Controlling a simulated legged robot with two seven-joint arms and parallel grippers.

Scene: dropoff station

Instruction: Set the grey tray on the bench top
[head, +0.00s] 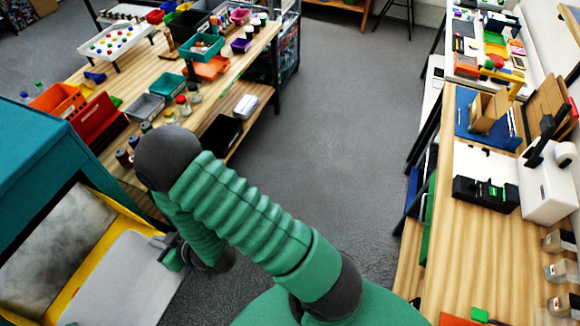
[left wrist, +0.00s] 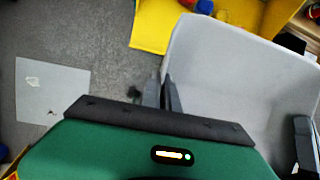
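The grey tray (head: 125,277) is at the lower left of the head view, partly cut off by the frame, beside a yellow-edged thing. It fills the right of the left wrist view (left wrist: 225,85). My right gripper (head: 172,252) is at the tray's right rim and looks shut on it. My left gripper (left wrist: 165,93) has its fingers close together at the tray's near left rim and looks shut on it. The wooden bench top (head: 500,255) on the right has a bare stretch. Another wooden bench (head: 140,75) stands at upper left.
A teal box-like body (head: 50,165) stands at left, above a yellow frame (head: 110,205). The left bench holds bins, jars and a white tray (head: 115,40). The right bench holds a white machine (head: 548,185) and a blue mat (head: 475,120). Grey floor (head: 335,120) between is clear.

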